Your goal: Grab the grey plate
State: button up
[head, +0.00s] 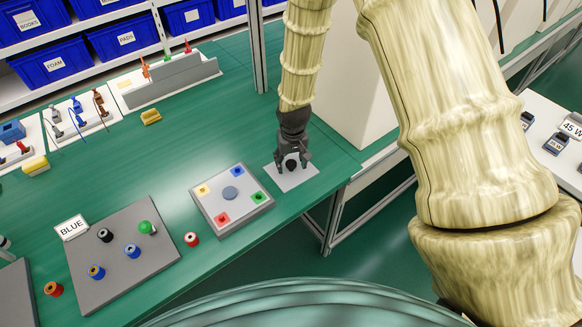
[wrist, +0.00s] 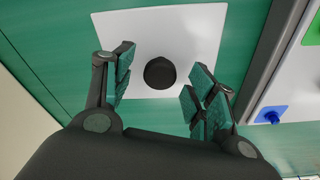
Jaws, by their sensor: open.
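The grey plate (head: 309,172) is a thin, pale square lying flat on the green bench near its right edge. It also shows in the wrist view (wrist: 195,30), with a round black knob (wrist: 160,73) standing on it. My gripper (head: 292,163) points down over the plate. In the wrist view my gripper (wrist: 159,78) has its fingers spread on the left and right of the knob, with a gap on each side. In the head view the fingers hide part of the knob and plate.
A dark grey panel (head: 100,283) with several coloured knobs is farther left. A pale upright box (head: 345,95) stands close behind my gripper.

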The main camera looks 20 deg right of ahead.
jog(key=shift+f, duration=0.8)
grip_shut()
jog(key=shift+r, duration=0.1)
